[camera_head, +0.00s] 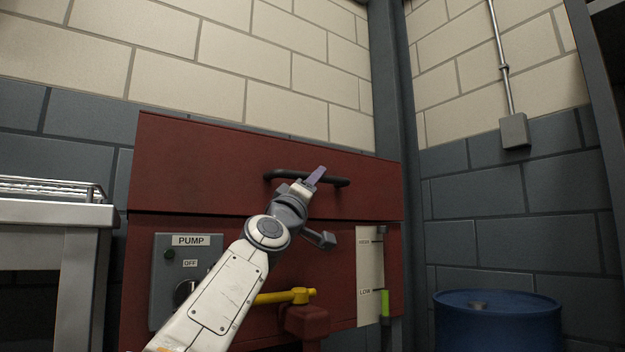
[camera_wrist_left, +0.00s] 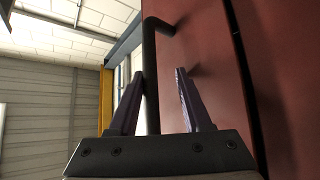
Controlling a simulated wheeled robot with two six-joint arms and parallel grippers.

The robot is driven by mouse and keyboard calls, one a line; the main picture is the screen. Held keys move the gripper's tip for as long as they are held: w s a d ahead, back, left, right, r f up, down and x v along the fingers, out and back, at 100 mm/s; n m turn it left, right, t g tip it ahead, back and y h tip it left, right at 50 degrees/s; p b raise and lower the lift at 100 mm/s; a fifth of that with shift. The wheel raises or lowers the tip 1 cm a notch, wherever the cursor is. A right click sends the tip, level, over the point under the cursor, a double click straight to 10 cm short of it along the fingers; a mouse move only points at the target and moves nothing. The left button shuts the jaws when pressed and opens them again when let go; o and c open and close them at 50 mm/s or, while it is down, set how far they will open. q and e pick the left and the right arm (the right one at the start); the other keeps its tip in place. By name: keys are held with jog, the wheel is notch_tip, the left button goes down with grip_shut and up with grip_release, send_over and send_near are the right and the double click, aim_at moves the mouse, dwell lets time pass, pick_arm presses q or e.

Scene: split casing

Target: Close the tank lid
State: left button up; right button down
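The red tank lid (camera_head: 210,165) is the upper panel, with its face toward me in the head view. A thin dark line separates it from the red tank body (camera_head: 140,255) below. A black bar handle (camera_head: 285,173) runs across the lid. My left gripper (camera_head: 314,178) is at the handle and covers part of it. In the left wrist view its fingers (camera_wrist_left: 159,75) are apart, with the handle (camera_wrist_left: 152,50) between them, closer to the left finger in the picture. I cannot tell whether either finger touches it. The right gripper is out of view.
A grey pump box (camera_head: 170,270) marked OFF and a yellow lever (camera_head: 285,297) are on the tank front. A level gauge (camera_head: 369,265) is at its right. A blue drum (camera_head: 495,325) stands at lower right, a metal table (camera_head: 45,213) at left.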

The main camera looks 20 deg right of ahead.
aim_at(315, 160)
pick_arm(q)
jog(key=shift+d, duration=0.1)
dwell(0.4)
jog(key=shift+r+p, duration=0.6)
notch_tip(315, 160, up, 4)
jog(key=p, duration=0.4)
jog(key=shift+f, duration=0.1)
jog(key=s+d+r+p, duration=0.6)
jog(key=s+d+p, duration=0.1)
jog(key=s+d, duration=0.1)
jog(key=shift+s, duration=0.35)
